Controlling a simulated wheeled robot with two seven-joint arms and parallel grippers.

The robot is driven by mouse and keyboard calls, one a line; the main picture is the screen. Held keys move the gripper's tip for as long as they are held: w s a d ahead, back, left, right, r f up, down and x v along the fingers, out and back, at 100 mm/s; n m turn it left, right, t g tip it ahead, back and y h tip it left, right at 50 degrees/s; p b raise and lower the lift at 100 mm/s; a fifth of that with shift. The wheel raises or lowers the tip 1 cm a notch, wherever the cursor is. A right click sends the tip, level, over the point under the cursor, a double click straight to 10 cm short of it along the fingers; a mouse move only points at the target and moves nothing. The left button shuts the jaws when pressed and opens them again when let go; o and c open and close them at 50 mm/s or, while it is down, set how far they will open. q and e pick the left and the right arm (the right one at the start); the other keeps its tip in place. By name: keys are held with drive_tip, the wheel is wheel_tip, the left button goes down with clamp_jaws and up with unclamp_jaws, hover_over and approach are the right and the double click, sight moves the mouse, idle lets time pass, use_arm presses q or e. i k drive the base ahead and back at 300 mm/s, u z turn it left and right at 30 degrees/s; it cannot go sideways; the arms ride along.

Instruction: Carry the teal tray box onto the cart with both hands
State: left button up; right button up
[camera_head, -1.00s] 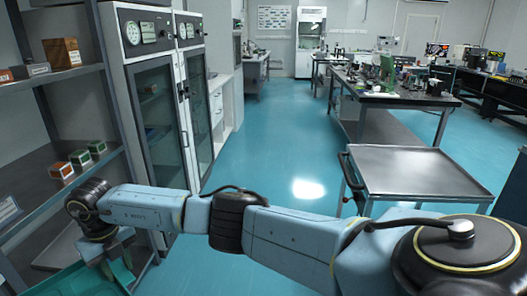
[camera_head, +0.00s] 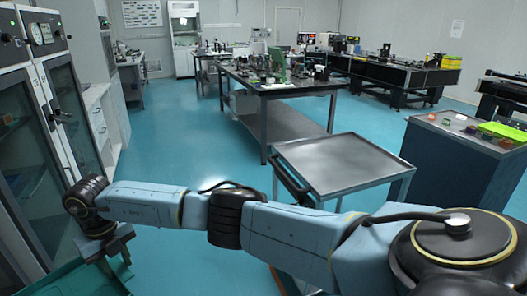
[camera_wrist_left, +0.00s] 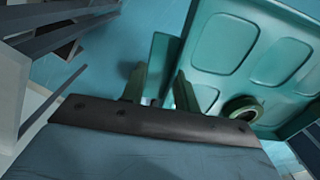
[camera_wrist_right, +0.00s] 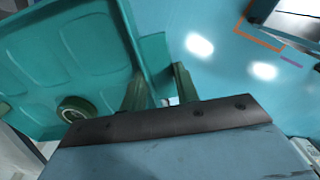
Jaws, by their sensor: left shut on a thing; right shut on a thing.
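The teal tray box (camera_head: 62,283) shows only in part at the bottom left of the head view. My right gripper (camera_head: 120,264) is at its right side. In the right wrist view, the fingers (camera_wrist_right: 158,88) are shut on the edge of the tray box (camera_wrist_right: 85,95). In the left wrist view, my left gripper (camera_wrist_left: 158,85) is shut on the opposite edge of the tray box (camera_wrist_left: 262,80). The left gripper is outside the head view. The cart (camera_head: 340,163) has a bare grey metal top and stands right of centre, beyond my right arm.
A glass-door cabinet (camera_head: 70,115) stands close on the left. A workbench with equipment (camera_head: 285,88) is behind the cart. A blue-sided table (camera_head: 450,165) with small items and a green tray (camera_head: 502,131) is to the right. Blue floor (camera_head: 185,135) between cabinet and cart is clear.

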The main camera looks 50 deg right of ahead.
sight(340, 159)
drive_tip(key=z, duration=0.4)
drive_tip(key=i, duration=1.2)
drive_tip(key=z, duration=0.65)
drive_tip(key=i, duration=1.1)
drive_tip(key=z, duration=1.05)
drive_tip(key=i, duration=0.8)
drive_tip(key=z, duration=1.35)
drive_tip(key=i, duration=0.55)
drive_tip(key=u, duration=4.1)
